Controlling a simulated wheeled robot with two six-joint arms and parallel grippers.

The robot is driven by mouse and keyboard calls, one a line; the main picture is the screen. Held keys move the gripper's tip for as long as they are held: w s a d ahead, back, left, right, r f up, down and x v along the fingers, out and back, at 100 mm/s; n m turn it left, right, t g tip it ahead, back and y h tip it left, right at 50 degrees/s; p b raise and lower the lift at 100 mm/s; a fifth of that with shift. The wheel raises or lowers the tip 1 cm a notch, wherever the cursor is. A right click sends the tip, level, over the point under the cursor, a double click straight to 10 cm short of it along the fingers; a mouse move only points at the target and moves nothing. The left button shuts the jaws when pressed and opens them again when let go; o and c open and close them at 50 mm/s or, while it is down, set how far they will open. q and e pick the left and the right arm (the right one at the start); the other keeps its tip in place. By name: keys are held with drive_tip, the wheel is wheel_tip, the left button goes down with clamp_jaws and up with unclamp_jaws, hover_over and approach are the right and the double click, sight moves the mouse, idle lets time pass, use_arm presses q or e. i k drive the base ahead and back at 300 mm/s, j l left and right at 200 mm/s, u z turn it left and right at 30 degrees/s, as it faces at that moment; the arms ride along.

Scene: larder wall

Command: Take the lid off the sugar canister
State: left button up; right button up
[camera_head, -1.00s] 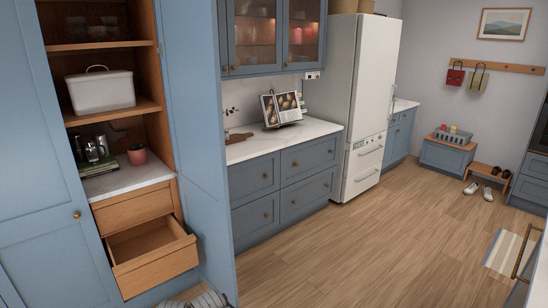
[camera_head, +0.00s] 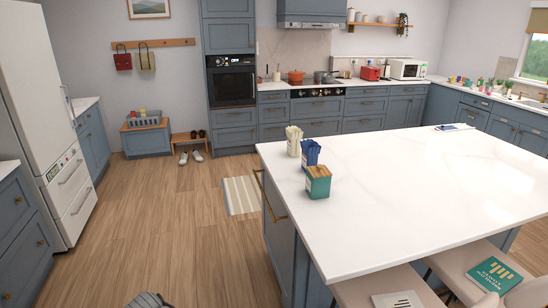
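No canister in the head view can be read as sugar. A teal box-shaped container (camera_head: 318,186) with a wooden-looking top stands near the left edge of the white island. Several small jars (camera_head: 365,18) stand on the far wall shelf, too small to identify. A grey ribbed part of mine shows at the bottom edge; neither gripper's fingers can be seen.
The white island top (camera_head: 420,190) is mostly bare, with chairs (camera_head: 385,285) along its near side. Open wooden floor (camera_head: 160,220) and a striped rug (camera_head: 241,195) lie to its left. The fridge (camera_head: 40,110) stands at the left.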

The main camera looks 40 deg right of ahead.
sight(319, 170)
drive_tip(key=i+l+z, duration=0.2)
drive_tip(key=i+z, duration=0.15)
drive_tip(key=i+l+z, duration=0.1)
drive_tip(key=i+z, duration=0.3)
drive_tip(key=i+l+u, duration=0.25)
drive_tip(key=i+l, duration=0.45)
